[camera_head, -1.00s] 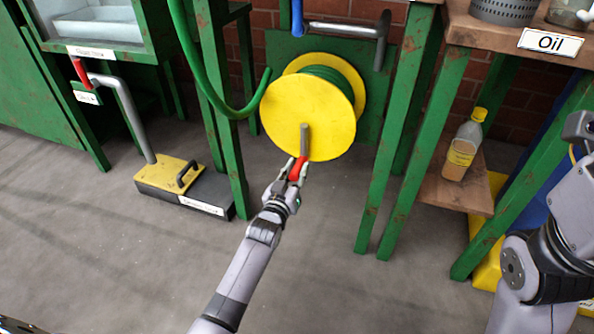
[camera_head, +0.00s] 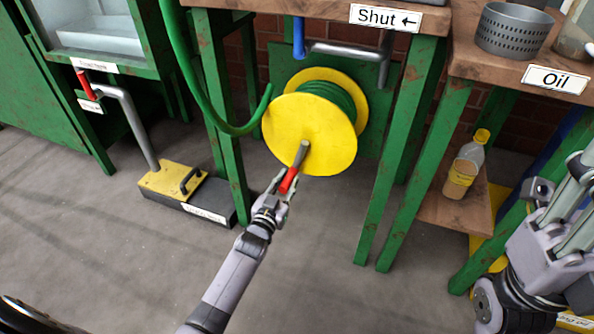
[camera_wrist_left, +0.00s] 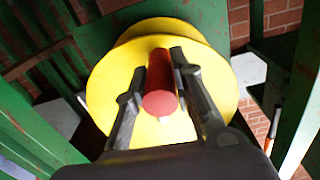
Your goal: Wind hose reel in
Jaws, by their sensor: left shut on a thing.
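The yellow hose reel (camera_head: 318,135) with green hose (camera_head: 335,95) wound on it hangs on a green panel under the bench. Its grey crank (camera_head: 300,152) ends in a red handle (camera_head: 289,180), which points down and slightly left. My left gripper (camera_head: 281,184) is shut on the red handle. In the left wrist view the handle (camera_wrist_left: 160,88) sits between the two fingers, with the yellow disc (camera_wrist_left: 115,75) behind it. A loose length of green hose (camera_head: 200,85) curves down left of the reel. My right arm shows at the right edge; its fingertips are not clearly visible.
Green bench legs (camera_head: 375,175) stand on both sides of the reel. A yellow and black pedal unit (camera_head: 172,180) sits on the floor at left. A bottle (camera_head: 466,165) stands on a low shelf at right. The floor in front is clear.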

